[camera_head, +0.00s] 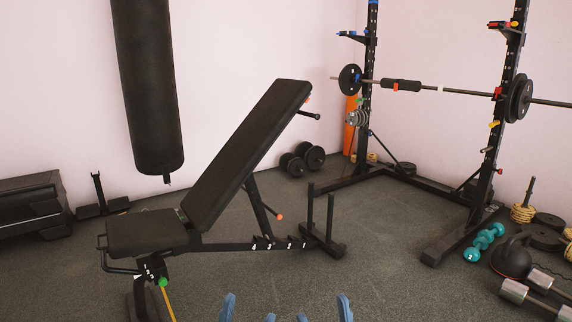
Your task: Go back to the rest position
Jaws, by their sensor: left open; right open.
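Only the blue fingertips of my two grippers show, at the bottom edge of the head view. My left gripper (249,312) is open, with its outer fingertip standing higher in the picture than its inner one. My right gripper (323,312) is open beside it, a short gap to the right. Nothing shows between the fingers of either one. The rest of both grippers and both arms are below the picture. No plates of a dish kind are in view.
A rack with a barbell (455,91) stands at the right. Dumbbells (484,242) and a kettlebell (511,257) lie at the right. The grey floor (385,265) between is clear.

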